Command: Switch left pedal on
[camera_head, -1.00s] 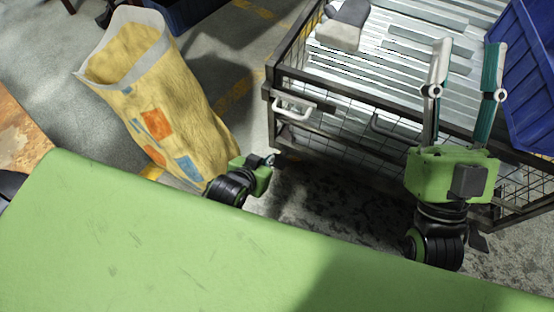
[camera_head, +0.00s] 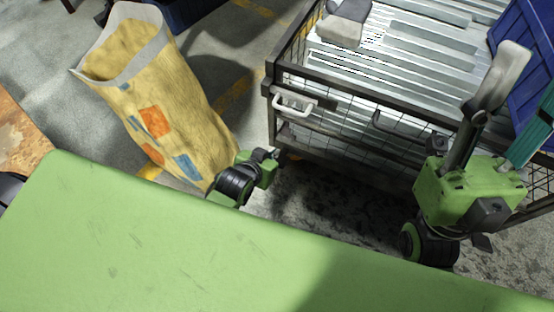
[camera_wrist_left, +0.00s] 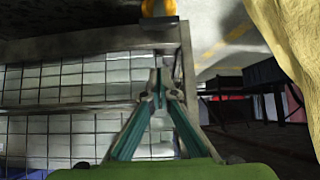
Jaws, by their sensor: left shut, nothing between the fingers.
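A wire-mesh cart (camera_head: 318,75) with a dark frame stands ahead. An orange-yellow fitting (camera_wrist_left: 158,8) sits at its corner post in the left wrist view, where the floor appears at the top. I cannot tell whether it is the left pedal; no pedal shows clearly. My left gripper (camera_head: 272,153) is low beside the cart's near left corner. Its fingers are mostly hidden in the head view. In the left wrist view its teal fingers (camera_wrist_left: 158,80) meet, shut and empty, against the view of the corner post. My right gripper (camera_head: 520,95) is open and empty over the cart's right side.
A yellow bag (camera_head: 165,110) stands left of the cart, close to my left arm. The cart carries metal brackets (camera_head: 430,38), a grey block (camera_head: 340,30) and a blue bin (camera_head: 530,40). A white handle (camera_head: 293,104) is on its corner. Some floor shows between bag and cart.

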